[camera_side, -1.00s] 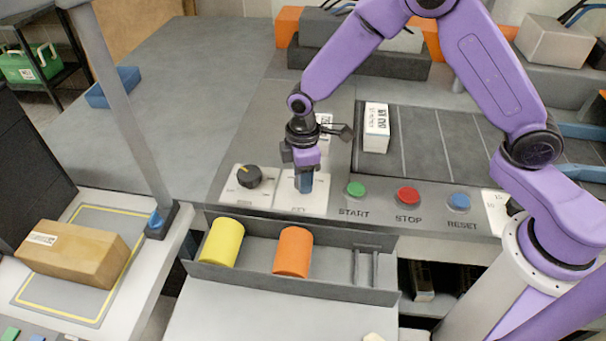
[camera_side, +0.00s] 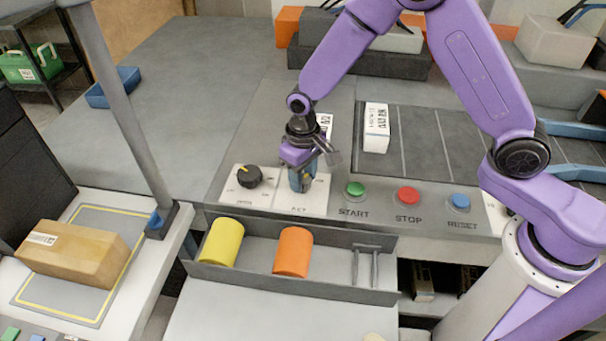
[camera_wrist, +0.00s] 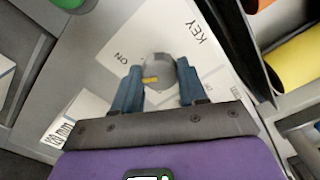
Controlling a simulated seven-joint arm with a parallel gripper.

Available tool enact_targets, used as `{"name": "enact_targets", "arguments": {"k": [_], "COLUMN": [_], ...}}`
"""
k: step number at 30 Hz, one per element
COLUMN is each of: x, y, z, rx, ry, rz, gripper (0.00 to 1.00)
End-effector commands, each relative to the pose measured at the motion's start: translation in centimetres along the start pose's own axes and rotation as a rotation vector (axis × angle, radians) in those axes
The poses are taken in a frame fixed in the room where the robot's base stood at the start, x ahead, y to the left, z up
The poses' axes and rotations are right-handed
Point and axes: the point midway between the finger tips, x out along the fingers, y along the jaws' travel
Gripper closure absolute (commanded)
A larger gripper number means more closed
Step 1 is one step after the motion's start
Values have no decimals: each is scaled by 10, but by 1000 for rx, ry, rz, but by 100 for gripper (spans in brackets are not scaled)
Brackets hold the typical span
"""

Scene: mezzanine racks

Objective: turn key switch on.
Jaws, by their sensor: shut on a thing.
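The key switch (camera_wrist: 158,68) is a round grey knob with a yellow mark, on a white plate (camera_wrist: 107,40) lettered KEY and ON. My gripper (camera_wrist: 157,92) is shut on the knob, with one blue finger on each side of it. In the wrist view the yellow mark sits on the near side of the knob, not beside the word ON. In the side view my gripper (camera_side: 301,184) points down over the key plate (camera_side: 318,198), and its fingers hide most of the switch.
A black rotary knob (camera_side: 249,176) stands just left of the key plate. Green START (camera_side: 356,189), red STOP (camera_side: 407,196) and blue RESET (camera_side: 458,202) buttons lie to the right. A tray with a yellow cylinder (camera_side: 226,242) and an orange cylinder (camera_side: 293,251) is in front.

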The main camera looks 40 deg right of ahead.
Motion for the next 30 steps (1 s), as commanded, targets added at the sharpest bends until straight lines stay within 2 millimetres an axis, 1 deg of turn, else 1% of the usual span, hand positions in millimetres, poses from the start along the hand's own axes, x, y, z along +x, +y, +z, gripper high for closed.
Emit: {"name": "enact_targets", "arguments": {"k": [6, 12, 19, 30], "x": [0, -1, -1, -1], "y": [0, 0, 0, 0], "z": [0, 0, 0, 0], "rx": [144, 226, 267, 273], "ry": [-1, -1, -1, 0], "rz": [0, 0, 0, -1], "gripper": [89, 89, 88, 89]}}
